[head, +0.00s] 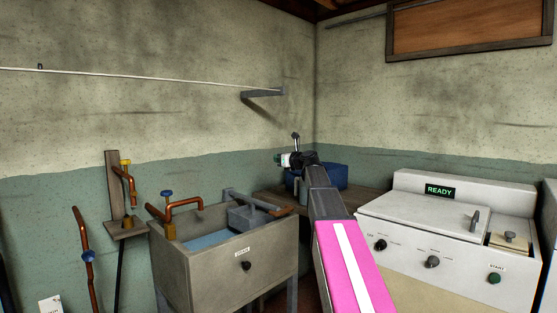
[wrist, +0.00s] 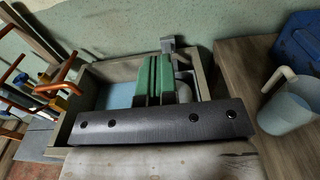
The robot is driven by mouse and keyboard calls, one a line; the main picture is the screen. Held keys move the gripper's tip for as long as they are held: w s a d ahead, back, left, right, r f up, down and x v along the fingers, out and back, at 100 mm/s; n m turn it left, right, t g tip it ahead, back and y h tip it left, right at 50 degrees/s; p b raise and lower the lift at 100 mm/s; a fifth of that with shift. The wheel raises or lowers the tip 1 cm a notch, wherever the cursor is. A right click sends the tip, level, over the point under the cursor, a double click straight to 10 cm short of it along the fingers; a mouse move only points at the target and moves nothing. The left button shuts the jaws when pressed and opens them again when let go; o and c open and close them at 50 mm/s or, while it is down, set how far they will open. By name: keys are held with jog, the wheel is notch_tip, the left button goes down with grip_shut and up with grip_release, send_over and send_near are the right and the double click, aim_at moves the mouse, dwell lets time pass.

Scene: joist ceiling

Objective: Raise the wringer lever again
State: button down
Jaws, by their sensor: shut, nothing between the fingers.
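The grey wringer (head: 250,217) sits at the right end of the laundry tub (head: 215,270). A dark bar with a brown grip, which looks like its lever (head: 281,211), lies low and near level over it. My gripper (head: 281,159) is above and beyond the tub's right end in the head view, small and partly hidden by my arm. In the wrist view its green fingers (wrist: 157,60) are together and empty, over the tub (wrist: 77,110). Part of the wringer (wrist: 183,88) shows just right of the fingers; the lever cannot be made out there. I see no contact.
A wooden bench (wrist: 230,75) right of the tub holds a blue-grey jug (wrist: 284,113) and a blue bin (head: 331,176). Copper taps (head: 185,204) stand at the tub's left. A white washer (head: 430,235) reading READY stands at right. A line (head: 140,77) crosses the wall.

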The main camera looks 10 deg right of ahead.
jog(key=s+d+f, duration=0.5)
jog(key=s+f, duration=0.2)
jog(key=f, duration=0.2)
jog(key=s+d+f+t+y, duration=0.2)
jog(key=d+f+t, duration=0.1)
jog(key=f, duration=1)
jog(key=s+d+f+t+y, duration=0.1)
jog(key=d+f+t+y, duration=0.2)
jog(key=f, duration=1.1)
jog(key=shift+h, duration=0.4)
jog(key=shift+w+a+r, duration=0.75)
jog(key=shift+w+r, duration=0.4)
jog(key=shift+r, duration=0.5)
jog(key=shift+w+a+r, duration=0.75)
jog(key=shift+w+r, duration=0.4)
jog(key=shift+r, duration=0.5)
jog(key=shift+w+a+r, duration=0.75)
jog(key=shift+w+r, duration=0.4)
jog(key=shift+r, duration=0.5)
